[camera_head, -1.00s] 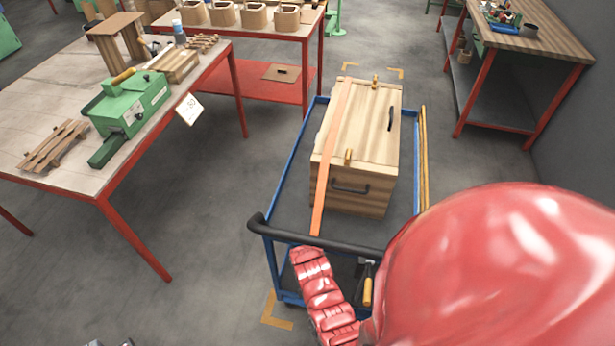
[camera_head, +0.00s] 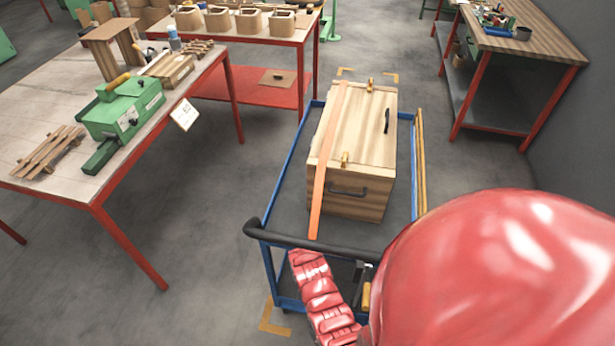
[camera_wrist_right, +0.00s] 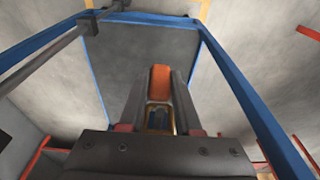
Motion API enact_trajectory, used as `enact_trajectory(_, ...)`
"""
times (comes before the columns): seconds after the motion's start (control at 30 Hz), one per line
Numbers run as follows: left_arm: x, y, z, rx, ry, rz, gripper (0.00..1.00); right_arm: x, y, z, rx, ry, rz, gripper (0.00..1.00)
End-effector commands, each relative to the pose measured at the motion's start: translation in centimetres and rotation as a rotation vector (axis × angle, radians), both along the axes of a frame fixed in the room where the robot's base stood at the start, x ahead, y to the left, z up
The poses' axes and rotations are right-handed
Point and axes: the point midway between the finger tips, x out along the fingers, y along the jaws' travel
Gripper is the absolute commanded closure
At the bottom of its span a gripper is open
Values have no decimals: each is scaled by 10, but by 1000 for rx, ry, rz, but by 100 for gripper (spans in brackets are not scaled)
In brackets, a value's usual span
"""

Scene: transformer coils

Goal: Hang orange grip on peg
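In the right wrist view, the orange grip (camera_wrist_right: 160,82) sits between the two fingers of my right gripper (camera_wrist_right: 160,95), which appear shut on it. A small yellow and dark part shows just below it. The head view does not show these fingers clearly; my red arm covers much of the lower right. A dark tool-like shape with a yellow-orange part (camera_head: 366,296) shows beside that arm; I cannot tell if it is the held grip. I cannot pick out a peg in either view. My left gripper is not in view.
A blue cart (camera_head: 281,185) with a black handle carries a wooden box (camera_head: 372,125). A long orange strip (camera_head: 325,165) lies along the box and reaches past its front. A workbench (camera_head: 60,85) with a green machine (camera_head: 125,110) stands left; another bench (camera_head: 515,45) stands right.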

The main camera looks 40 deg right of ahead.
Motion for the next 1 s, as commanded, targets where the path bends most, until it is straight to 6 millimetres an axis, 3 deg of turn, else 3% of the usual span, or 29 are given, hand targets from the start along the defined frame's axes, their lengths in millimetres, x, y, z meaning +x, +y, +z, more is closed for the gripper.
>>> enact_trajectory(0.03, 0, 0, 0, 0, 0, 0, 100, 0, 0, 0, 0, 0, 0, 59)
enact_trajectory(0.2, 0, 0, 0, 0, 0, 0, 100, 0, 0, 0, 0, 0, 0, 33)
enact_trajectory(0.8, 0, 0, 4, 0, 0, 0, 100, -1, 1, 2, 0, 0, 0, 33)
enact_trajectory(0.97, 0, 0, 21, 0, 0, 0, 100, -10, 12, 11, 0, -1, 1, 33)
enact_trajectory(1.0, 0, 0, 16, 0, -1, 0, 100, -15, 18, 6, 0, -1, 3, 33)
